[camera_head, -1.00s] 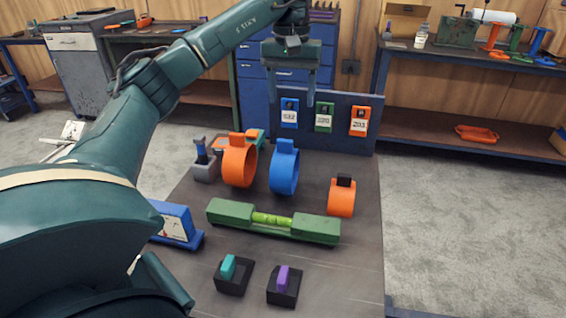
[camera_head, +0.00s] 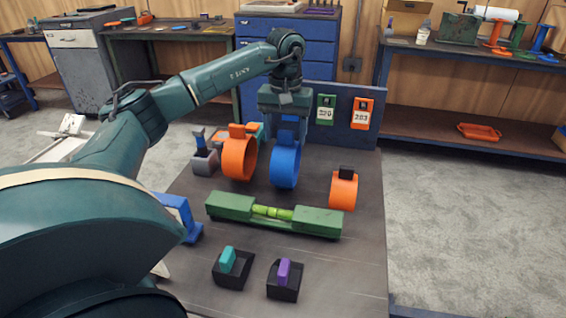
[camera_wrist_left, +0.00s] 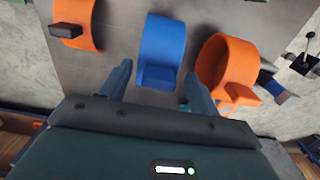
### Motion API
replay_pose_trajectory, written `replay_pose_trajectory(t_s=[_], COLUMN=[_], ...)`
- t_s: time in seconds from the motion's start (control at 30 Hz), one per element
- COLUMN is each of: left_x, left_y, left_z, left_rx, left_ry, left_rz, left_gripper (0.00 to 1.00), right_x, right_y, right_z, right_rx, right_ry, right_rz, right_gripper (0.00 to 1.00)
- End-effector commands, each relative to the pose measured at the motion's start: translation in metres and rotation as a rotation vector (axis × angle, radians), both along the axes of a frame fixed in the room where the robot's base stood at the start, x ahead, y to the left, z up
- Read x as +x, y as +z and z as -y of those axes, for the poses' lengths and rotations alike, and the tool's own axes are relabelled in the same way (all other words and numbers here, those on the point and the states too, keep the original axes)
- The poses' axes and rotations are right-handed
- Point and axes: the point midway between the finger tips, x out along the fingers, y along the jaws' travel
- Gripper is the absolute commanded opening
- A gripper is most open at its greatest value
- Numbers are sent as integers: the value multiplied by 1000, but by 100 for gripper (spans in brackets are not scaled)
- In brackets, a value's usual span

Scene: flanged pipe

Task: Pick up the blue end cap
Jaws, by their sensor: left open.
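The blue end cap (camera_head: 285,170) is a ring with a block-shaped tab on top, standing upright on the dark work table (camera_head: 350,260). My left gripper (camera_head: 285,130) points down just over it, with its fingers largely merging with the cap in the head view. In the left wrist view the blue end cap (camera_wrist_left: 160,45) lies between the two open fingers of my left gripper (camera_wrist_left: 158,82), its tab between them with gaps on both sides. My right gripper is not in view.
A large orange ring (camera_head: 238,160) stands close left of the blue cap, and a smaller orange ring (camera_head: 343,190) to the right. A green bar-shaped piece (camera_head: 230,206) lies in front. Two black blocks with teal (camera_head: 228,259) and purple (camera_head: 284,270) tabs stand nearer.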

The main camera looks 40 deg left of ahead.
Motion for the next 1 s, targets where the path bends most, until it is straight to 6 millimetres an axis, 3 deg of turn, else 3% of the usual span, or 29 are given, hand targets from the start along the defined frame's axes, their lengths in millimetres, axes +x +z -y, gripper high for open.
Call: replay_pose_trajectory(t_s=[0.27,1.0], left_x=[0,0], left_y=[-3,-3], left_z=[0,0], left_rx=[0,0], left_ry=[0,0], left_rz=[1,1], left_gripper=[62,1], right_x=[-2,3], right_y=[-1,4], right_z=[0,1], right_rx=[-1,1], right_ry=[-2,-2], right_rz=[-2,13], right_gripper=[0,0])
